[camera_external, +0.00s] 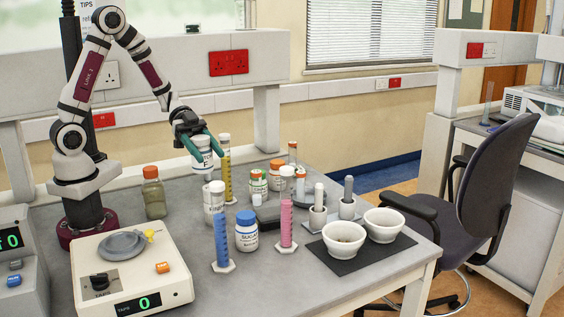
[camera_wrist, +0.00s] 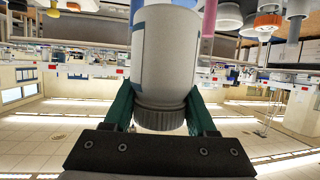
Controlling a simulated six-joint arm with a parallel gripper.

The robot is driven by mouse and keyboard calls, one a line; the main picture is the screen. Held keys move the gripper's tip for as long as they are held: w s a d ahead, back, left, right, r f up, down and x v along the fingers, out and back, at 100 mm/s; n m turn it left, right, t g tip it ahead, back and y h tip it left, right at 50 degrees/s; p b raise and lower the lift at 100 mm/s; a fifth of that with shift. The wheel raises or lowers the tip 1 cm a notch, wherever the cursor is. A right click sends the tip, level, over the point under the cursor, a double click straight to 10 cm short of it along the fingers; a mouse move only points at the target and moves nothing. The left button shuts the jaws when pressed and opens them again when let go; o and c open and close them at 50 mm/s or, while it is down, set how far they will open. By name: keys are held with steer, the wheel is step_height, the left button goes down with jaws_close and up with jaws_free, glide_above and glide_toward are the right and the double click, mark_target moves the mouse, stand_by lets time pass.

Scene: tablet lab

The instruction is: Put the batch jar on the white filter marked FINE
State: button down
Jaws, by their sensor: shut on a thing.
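My gripper (camera_external: 201,148) is shut on a white jar (camera_external: 203,160) with a blue-edged label, held upright above the bench near the back. In the wrist view the jar (camera_wrist: 165,50) sits between the green fingers (camera_wrist: 160,108), its ribbed cap towards the palm; its label text is not readable, so I cannot confirm it is the batch jar. Two white bowl-shaped vessels (camera_external: 345,252) (camera_external: 384,234) stand side by side on a dark mat at the front right; the left one holds something brownish. I can read no FINE marking on either.
A tapping machine (camera_external: 130,275) is at front left. The front middle bench is clear.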

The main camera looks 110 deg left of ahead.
steer(key=a+f, duration=0.3)
steer(key=f, duration=0.3)
steer(key=shift+w+a, duration=0.15)
steer(key=shift+a, duration=0.15)
steer(key=shift+f, duration=0.2)
steer(key=shift+c, duration=1)
jaws_free()
steer(key=v, duration=1.2)
steer(key=shift+r, duration=0.15)
